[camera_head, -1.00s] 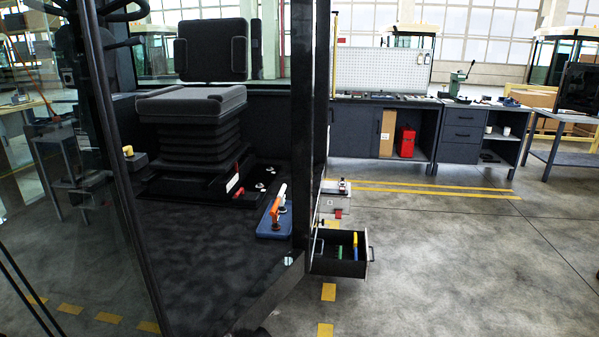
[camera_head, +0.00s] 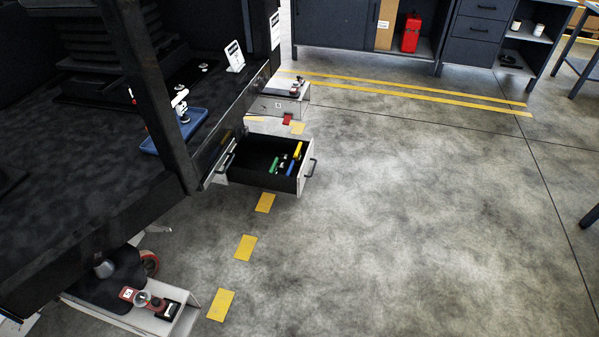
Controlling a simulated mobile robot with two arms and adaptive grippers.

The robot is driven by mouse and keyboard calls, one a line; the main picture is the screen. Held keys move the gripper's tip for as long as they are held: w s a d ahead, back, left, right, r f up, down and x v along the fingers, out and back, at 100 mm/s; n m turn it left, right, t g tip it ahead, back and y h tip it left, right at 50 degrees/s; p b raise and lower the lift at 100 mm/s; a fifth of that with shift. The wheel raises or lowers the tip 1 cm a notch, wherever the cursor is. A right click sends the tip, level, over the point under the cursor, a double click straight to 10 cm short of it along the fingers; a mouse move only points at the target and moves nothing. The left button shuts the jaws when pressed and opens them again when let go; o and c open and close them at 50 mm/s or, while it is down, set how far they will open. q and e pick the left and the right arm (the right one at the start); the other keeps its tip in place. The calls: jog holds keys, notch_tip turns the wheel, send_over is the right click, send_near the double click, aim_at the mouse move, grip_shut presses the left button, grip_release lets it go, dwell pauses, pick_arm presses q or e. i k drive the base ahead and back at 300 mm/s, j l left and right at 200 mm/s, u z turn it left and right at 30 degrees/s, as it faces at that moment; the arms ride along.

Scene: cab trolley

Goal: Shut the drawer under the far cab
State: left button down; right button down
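An open drawer (camera_head: 303,177) sticks out to the right from under the dark cab (camera_head: 90,215), low above the floor. Its front panel is light with a dark handle (camera_head: 311,168). Green, blue and yellow tools (camera_head: 289,158) lie inside it. Neither of my grippers shows in the head view.
A grey box-like step (camera_head: 290,100) stands beyond the drawer. Another light step (camera_head: 175,312) with a red and grey tool is at the lower left. Workbenches (camera_head: 365,25) line the back. The floor (camera_head: 420,220) right of the drawer is clear.

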aim_at(256, 153)
jog(key=i+l+u, duration=0.1)
jog(key=l+u, duration=0.2)
jog(key=i+l+u, duration=0.8)
jog(key=i, duration=0.2)
